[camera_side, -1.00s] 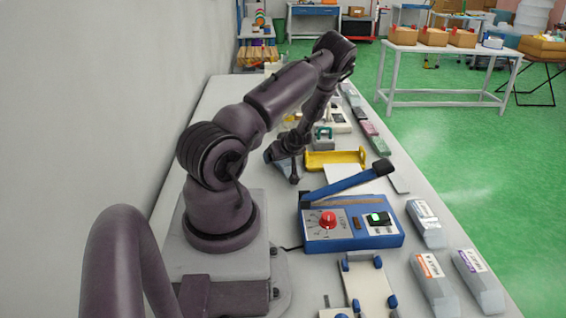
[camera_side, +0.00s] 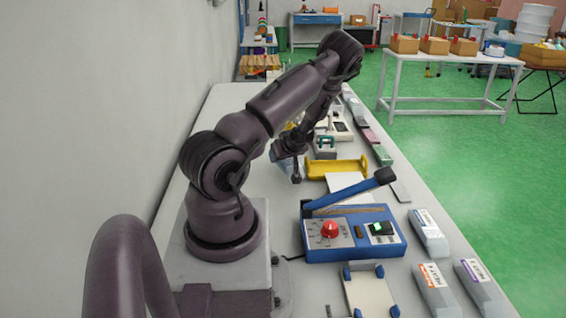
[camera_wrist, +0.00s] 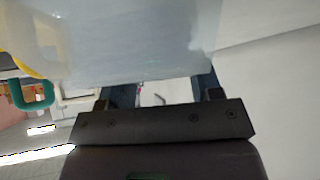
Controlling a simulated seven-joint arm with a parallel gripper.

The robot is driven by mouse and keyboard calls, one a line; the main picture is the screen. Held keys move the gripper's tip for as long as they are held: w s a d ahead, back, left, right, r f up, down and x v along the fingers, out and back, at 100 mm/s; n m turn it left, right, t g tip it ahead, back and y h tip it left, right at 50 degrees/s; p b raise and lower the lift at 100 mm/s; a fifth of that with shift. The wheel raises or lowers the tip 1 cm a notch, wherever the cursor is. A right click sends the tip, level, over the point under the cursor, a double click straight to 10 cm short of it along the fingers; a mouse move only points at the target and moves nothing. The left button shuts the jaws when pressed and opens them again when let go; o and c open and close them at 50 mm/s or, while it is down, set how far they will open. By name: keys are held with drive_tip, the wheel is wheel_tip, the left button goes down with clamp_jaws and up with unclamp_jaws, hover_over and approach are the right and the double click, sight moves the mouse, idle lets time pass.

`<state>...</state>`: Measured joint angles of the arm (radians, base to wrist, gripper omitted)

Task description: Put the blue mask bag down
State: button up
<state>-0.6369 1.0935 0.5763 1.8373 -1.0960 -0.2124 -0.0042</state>
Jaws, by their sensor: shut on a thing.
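My gripper (camera_wrist: 158,94) is shut on the blue mask bag (camera_wrist: 140,45), a pale blue-grey, slightly see-through sheet that fills the top of the wrist view. In the side view my gripper (camera_side: 294,168) points down over the far half of the bench, left of the yellow tray. Only a small bluish patch of the bag (camera_side: 281,157) shows there, mostly behind my wrist. I cannot tell whether its lower edge touches the bench.
A yellow tray (camera_side: 337,168) stands just right of my gripper. Nearer is a blue sealer (camera_side: 352,238) with its arm raised. Labelled packs (camera_side: 429,232) line the bench's right edge. A teal-handled item (camera_side: 324,143) stands beyond the tray. The wall bounds the left.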

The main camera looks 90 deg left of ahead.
drive_tip(key=s+d+r, duration=0.4)
drive_tip(key=d+r, duration=0.6)
drive_tip(key=d, duration=0.3)
drive_tip(key=w+d+r+m+t, duration=0.2)
drive_tip(key=w+m+t, duration=0.15)
drive_tip(key=w, duration=0.65)
drive_tip(key=w+d+r+m+t+h, duration=0.1)
drive_tip(key=w+r+m+t, duration=0.3)
drive_tip(key=w, duration=0.6)
drive_tip(key=w+d+m+t, duration=0.2)
drive_tip(key=w+m, duration=0.3)
drive_tip(key=w, duration=0.5)
drive_tip(key=w+d+r+m+t+h, duration=0.1)
drive_tip(key=d+r+m+h, duration=0.2)
drive_tip(key=d, duration=1)
drive_tip(key=w+d+m+t+h, duration=0.1)
drive_tip(key=d+m+t+h, duration=0.15)
drive_tip(key=d+m, duration=0.65)
drive_tip(key=s+d+f+n+h, duration=0.2)
drive_tip(key=s+d+f, duration=0.2)
drive_tip(key=s+d, duration=0.15)
drive_tip(key=w+d+r+m+t+h, duration=0.1)
drive_tip(key=d+r+m+h, duration=0.2)
drive_tip(key=d+r+m, duration=0.4)
drive_tip(key=w+d+r+m+t+h, duration=0.1)
drive_tip(key=d+r+m+h, duration=0.3)
drive_tip(key=d+r+m, duration=0.3)
drive_tip(key=d+m, duration=0.5)
drive_tip(key=d, duration=0.2)
drive_tip(key=shift+d, duration=0.3)
